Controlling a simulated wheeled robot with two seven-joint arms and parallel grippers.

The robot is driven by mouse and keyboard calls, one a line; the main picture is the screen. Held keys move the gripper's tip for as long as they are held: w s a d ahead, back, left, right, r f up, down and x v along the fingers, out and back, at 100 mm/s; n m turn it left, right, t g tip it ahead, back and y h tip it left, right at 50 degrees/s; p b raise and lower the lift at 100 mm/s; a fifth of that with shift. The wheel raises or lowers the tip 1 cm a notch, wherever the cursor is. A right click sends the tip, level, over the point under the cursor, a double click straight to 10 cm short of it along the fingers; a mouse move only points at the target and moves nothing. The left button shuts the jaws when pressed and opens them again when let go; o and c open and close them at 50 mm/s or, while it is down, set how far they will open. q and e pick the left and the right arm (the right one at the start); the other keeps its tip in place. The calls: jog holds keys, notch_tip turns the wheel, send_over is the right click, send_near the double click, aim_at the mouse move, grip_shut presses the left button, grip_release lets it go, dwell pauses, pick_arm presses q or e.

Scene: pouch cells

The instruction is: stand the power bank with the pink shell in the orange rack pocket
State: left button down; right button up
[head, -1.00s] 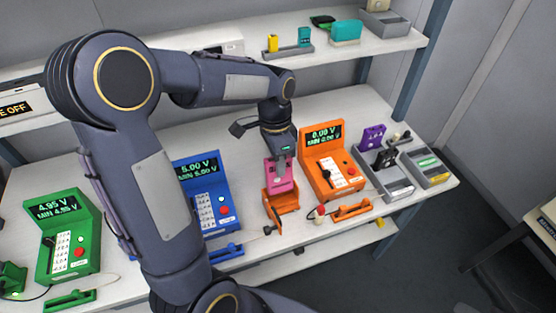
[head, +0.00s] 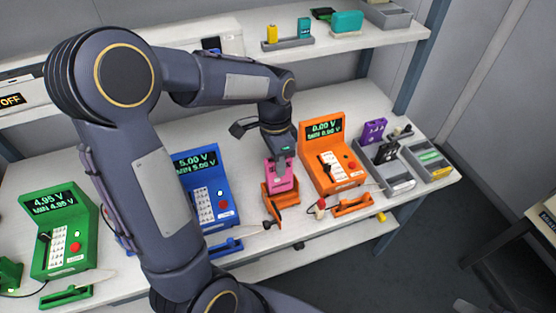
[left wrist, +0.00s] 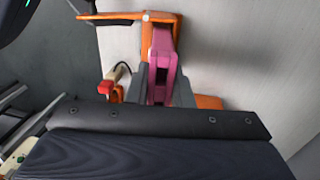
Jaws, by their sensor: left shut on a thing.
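The power bank with the pink shell (head: 280,180) is upright in the head view, its lower part hidden behind the front of the orange rack pocket (head: 285,198). It appears to be inside the pocket; whether it touches the bottom is hidden. My left gripper (head: 281,160) points down and is shut on its upper part. In the left wrist view the pink shell (left wrist: 162,62) sits between the grey fingers (left wrist: 158,92), with orange rack parts (left wrist: 112,17) around it. My right gripper is not in view.
An orange tester (head: 330,155) stands close on the right and a blue tester (head: 205,185) on the left. A red-tipped probe (head: 320,207) and an orange holder (head: 353,206) lie near the table's front edge. Grey trays (head: 392,178) stand farther right.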

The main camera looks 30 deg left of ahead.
pick_arm(q)
jog(key=shift+s+d+f+b, duration=0.1)
jog(key=shift+f+b, duration=0.55)
jog(key=shift+f, duration=0.3)
jog(key=c, duration=1.2)
grip_release()
jog(key=r, duration=0.7)
jog(key=shift+w+a+r, duration=0.25)
jog(key=shift+w+a, duration=0.1)
jog(key=shift+a, duration=0.05)
jog(key=shift+r, duration=0.15)
jog(key=shift+s, duration=0.15)
jog(key=s+d+n+t+h, duration=0.2)
jog(key=s+d+n+t, duration=0.2)
jog(key=s+n, duration=0.6)
jog(key=s+t, duration=0.2)
jog(key=s, duration=0.4)
jog(key=shift+s+d+f+t+h, duration=0.2)
jog(key=shift+s+t+h, duration=0.1)
jog(key=shift+s, duration=0.1)
